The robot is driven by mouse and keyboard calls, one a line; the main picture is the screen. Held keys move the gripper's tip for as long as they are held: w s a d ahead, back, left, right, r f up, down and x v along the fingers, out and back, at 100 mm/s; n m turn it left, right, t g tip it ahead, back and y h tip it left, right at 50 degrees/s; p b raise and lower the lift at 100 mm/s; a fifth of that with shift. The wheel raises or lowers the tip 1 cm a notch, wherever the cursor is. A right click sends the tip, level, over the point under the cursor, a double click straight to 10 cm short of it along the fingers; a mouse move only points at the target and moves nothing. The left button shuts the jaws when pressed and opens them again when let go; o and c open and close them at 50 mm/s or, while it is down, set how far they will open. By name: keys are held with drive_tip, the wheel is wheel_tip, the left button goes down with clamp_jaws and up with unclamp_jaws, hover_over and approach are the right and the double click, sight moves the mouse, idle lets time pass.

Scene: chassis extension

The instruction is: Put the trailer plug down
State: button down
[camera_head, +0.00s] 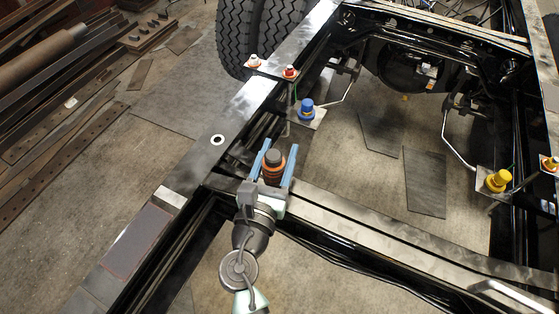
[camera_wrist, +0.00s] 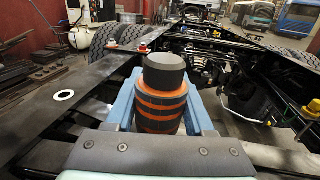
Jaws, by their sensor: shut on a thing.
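The trailer plug (camera_head: 273,164) is a dark cylinder with orange bands. My gripper (camera_head: 273,158) has blue fingers and is shut on it, one finger on each side. In the wrist view the plug (camera_wrist: 162,95) stands upright between the fingers, its dark grey cap towards the top. In the head view my gripper is over the corner where the left chassis rail (camera_head: 190,158) meets a cross member (camera_head: 370,235). The plug's lower end is hidden by my gripper, so I cannot tell whether it touches anything.
A round white-rimmed hole (camera_head: 217,140) is in the left rail. Red-and-white fittings (camera_head: 254,62) sit farther up this rail. A blue cap (camera_head: 306,106) and a yellow cap (camera_head: 498,178) stand on brackets inside the frame. A tyre (camera_head: 262,30) is at the top. The rail around the hole is clear.

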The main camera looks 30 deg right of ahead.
drive_tip(key=shift+f, duration=1.3)
drive_tip(key=shift+b, duration=0.35)
drive_tip(key=shift+f, duration=0.2)
drive_tip(key=shift+c, duration=1.4)
unclamp_jaws()
drive_tip(key=shift+r, duration=0.15)
drive_tip(key=shift+s+a, duration=0.1)
drive_tip(key=b+v, duration=0.1)
drive_tip(key=v, duration=1)
drive_tip(key=shift+s+a, duration=0.2)
drive_tip(key=shift+s, duration=0.1)
